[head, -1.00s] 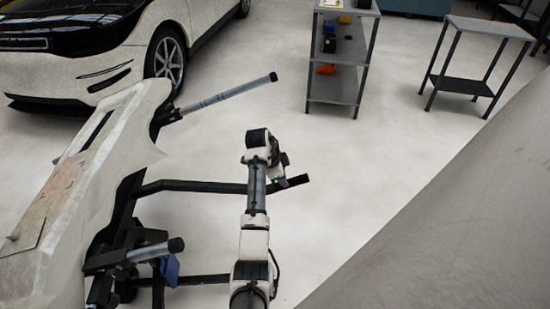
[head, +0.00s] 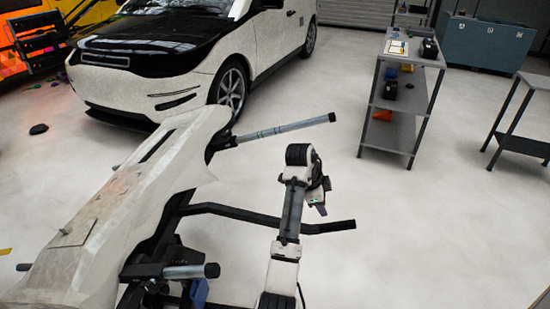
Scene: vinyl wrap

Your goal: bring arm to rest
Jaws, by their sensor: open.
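My arm rises from the bottom centre of the head view, with its elbow bent at the top. My gripper (head: 319,207) hangs at the end of the arm, just right of the forearm, small and partly hidden by the arm links. It is open, and I see nothing held in it. It is close to a black bar of the stand in the picture; I cannot tell the gap in depth.
A pale bumper-like panel (head: 150,190) lies on a black stand (head: 250,214) with grey-tipped arms at left. A white car (head: 170,70) is behind. A grey shelf cart (head: 397,105) and a table (head: 520,110) stand at right. Floor right of my arm is clear.

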